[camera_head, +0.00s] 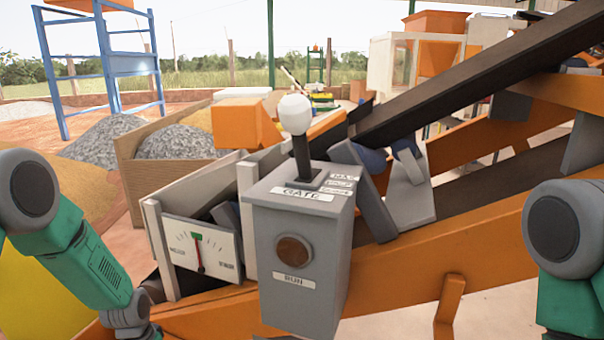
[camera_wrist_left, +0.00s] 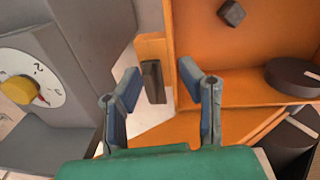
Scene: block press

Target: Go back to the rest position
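A grey control box (camera_head: 300,245) stands in the middle of the head view. On its top is a lever with a white knob (camera_head: 295,115), standing about upright beside a label reading GATE. A round brown button (camera_head: 294,251) labelled RUN is on its front. A gauge (camera_head: 201,250) with a red needle is left of the box. In the left wrist view my left gripper (camera_wrist_left: 163,88) is open, with nothing between its fingers. A yellow dial (camera_wrist_left: 18,89) on a grey box is left of it. My right gripper is outside the head view; only part of that arm shows.
A black conveyor belt (camera_head: 470,75) rises to the right on orange beams (camera_head: 420,265). Heaps of gravel (camera_head: 180,140) and a blue frame (camera_head: 100,55) stand at the back left. In the left wrist view an orange panel (camera_wrist_left: 240,55) and a dark round part (camera_wrist_left: 292,77) are close to my left gripper.

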